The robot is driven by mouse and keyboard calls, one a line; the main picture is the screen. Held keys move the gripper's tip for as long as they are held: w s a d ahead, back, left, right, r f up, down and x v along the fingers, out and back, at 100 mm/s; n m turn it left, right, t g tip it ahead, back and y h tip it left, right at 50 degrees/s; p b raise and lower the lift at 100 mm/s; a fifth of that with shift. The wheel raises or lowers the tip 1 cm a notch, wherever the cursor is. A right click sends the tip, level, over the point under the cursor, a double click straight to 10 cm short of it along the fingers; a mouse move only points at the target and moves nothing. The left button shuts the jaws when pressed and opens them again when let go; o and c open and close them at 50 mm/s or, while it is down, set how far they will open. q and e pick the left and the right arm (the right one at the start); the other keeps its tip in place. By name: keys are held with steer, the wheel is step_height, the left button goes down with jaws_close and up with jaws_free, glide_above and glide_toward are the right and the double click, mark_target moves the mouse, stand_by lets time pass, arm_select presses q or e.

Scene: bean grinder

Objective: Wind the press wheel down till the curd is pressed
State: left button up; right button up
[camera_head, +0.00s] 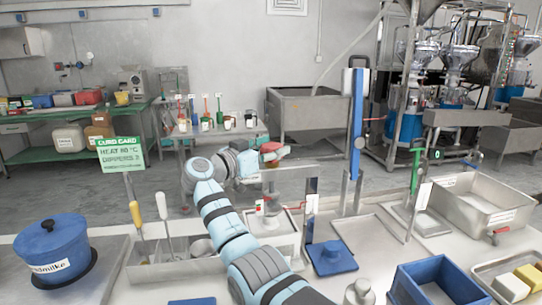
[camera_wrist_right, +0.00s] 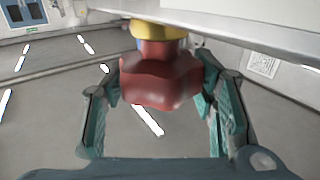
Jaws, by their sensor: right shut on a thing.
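A red lobed wheel (camera_wrist_right: 160,80) with a yellow collar fills the middle of the right wrist view. It also shows in the head view as a small red shape (camera_head: 271,147). My right gripper (camera_head: 262,158) reaches it from the left, and its two green-padded fingers (camera_wrist_right: 158,98) stand on either side of the wheel, shut on it. Below, a white and red fitting (camera_head: 264,207) stands at the steel table's far edge. The curd and the press plate cannot be made out clearly; my arm hides part of this area. My left gripper is not in view.
A blue lidded pot (camera_head: 52,245) stands at left, and a green sign (camera_head: 122,154) behind it. A tall blue post (camera_head: 357,125) rises behind.

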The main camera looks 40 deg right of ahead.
steer(key=shift+f, duration=0.1)
stand_by(0.3)
steer(key=o, duration=1.2)
steer(key=a, duration=0.8)
steer(key=s+a, duration=0.1)
steer(key=a, duration=0.3)
steer(key=shift+s, duration=0.1)
steer(key=shift+d, duration=0.1)
